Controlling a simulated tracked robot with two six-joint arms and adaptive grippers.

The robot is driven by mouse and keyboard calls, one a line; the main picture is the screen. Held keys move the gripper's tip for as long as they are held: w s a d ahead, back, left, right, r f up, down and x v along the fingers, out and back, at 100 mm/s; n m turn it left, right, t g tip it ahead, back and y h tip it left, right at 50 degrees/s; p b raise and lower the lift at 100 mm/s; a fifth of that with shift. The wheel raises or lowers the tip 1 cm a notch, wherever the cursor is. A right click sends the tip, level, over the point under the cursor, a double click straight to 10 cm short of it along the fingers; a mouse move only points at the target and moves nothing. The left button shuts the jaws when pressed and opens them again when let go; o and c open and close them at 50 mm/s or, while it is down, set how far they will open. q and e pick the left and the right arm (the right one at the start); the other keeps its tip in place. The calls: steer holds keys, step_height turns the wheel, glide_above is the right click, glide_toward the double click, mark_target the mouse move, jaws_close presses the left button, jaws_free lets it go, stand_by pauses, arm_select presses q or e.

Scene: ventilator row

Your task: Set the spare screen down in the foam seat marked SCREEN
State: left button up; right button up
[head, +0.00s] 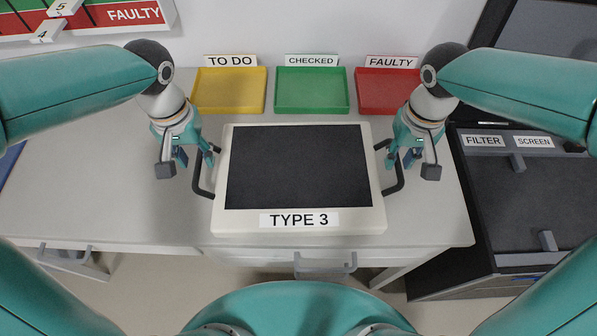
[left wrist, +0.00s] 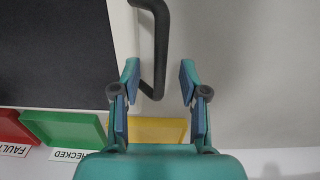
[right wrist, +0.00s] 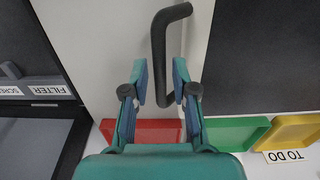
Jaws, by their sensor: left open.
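The spare screen (head: 300,165), a cream-framed dark panel labelled TYPE 3, lies on the table between my arms, with a dark handle on each side. My left gripper (head: 196,156) is open at the left handle (head: 203,180); in the left wrist view its fingers (left wrist: 158,82) stand either side of the bar. My right gripper (head: 405,158) is at the right handle (head: 397,178); in the right wrist view its fingers (right wrist: 160,84) are apart with the bar between them, narrower than the left. The SCREEN label (head: 533,142) is on a dark foam-topped cart (head: 515,205) at right.
Yellow TO DO (head: 230,90), green CHECKED (head: 312,91) and red FAULTY (head: 388,91) trays line the table's back. A FILTER label (head: 484,141) sits beside the SCREEN label. Grey blocks stand on the cart. The table's left part is clear.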

arm_select(q)
steer(key=shift+f, duration=1.3)
arm_select(e)
steer(key=shift+f, duration=1.3)
arm_select(q)
steer(key=c, duration=0.5)
arm_select(e)
jaws_close()
arm_select(q)
jaws_close()
steer(key=shift+r, duration=0.1)
arm_select(e)
steer(key=shift+w+r, duration=0.1)
